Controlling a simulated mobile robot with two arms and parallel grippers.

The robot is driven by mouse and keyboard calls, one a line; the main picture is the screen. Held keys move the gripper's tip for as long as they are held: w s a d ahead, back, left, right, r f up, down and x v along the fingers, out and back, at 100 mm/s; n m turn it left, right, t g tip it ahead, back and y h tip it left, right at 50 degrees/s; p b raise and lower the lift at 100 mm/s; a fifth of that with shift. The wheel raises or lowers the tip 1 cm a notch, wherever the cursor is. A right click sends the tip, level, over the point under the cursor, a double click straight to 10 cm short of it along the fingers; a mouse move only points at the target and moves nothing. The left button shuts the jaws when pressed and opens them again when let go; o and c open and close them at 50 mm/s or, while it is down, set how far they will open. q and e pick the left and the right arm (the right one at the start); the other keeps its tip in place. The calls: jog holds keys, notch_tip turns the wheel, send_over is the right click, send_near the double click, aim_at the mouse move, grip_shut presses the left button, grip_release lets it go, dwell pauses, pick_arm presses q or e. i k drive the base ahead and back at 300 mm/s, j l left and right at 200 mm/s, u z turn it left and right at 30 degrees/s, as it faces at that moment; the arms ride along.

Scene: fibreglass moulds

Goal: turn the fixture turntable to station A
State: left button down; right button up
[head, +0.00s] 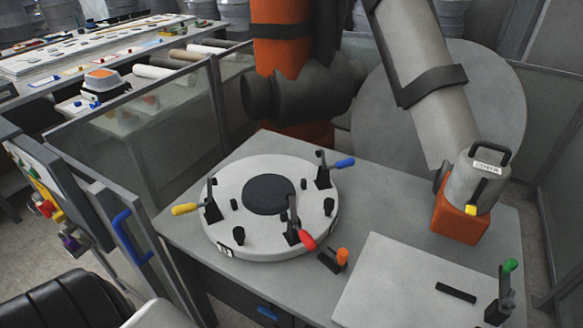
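The fixture turntable (225,179) is a round pale grey disc with a dark round pad (268,194) at its centre. It lies flat on a grey table. Clamps with a yellow handle (185,209), a red handle (307,240) and a blue handle (344,163) stand around its top. Small label plates sit on its rim, one at the front left (225,250) and one at the right (334,226); their letters are too small to read. A dark latch with an orange knob (342,254) stands by the turntable's front right edge. Neither of my grippers shows.
A large orange and grey industrial arm (425,85) reaches over the table's back; its orange-bottomed head (460,220) hangs right of the turntable. A pale plate (390,285) with a green-handled clamp (510,266) lies front right. A glass-panelled fence (150,125) stands left, a blue-handled gate (128,236) nearer.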

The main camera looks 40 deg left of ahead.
aim_at(248, 217)
jog(key=u, duration=1.05)
